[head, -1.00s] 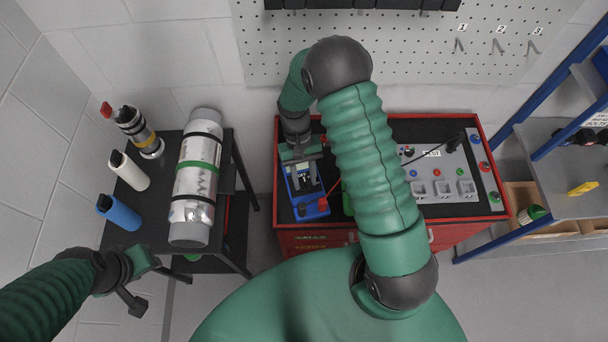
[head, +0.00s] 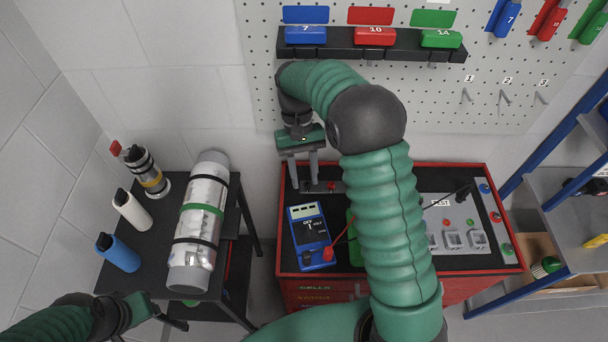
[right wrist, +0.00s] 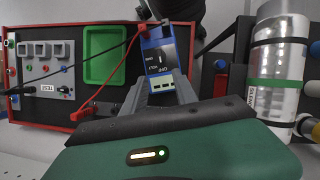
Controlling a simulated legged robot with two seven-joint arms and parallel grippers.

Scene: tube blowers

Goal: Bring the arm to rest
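My right arm arches over the red-edged workbench (head: 284,262). Its gripper (head: 304,186) points down above the blue multimeter (head: 308,232), with its two grey fingers apart and nothing between them. In the right wrist view the multimeter (right wrist: 163,60) lies beyond the gripper, clear of the fingers. My left gripper (head: 168,314) is at the lower left, in front of the black side table (head: 158,198). Its fingers are too unclear to judge.
A silver cylinder with a green band (head: 202,222), a white bottle (head: 131,211) and a blue bottle (head: 118,252) are on the side table. A pegboard (head: 420,100) with a black bin rack (head: 340,42) is behind. A blue-framed shelf (head: 560,140) stands right.

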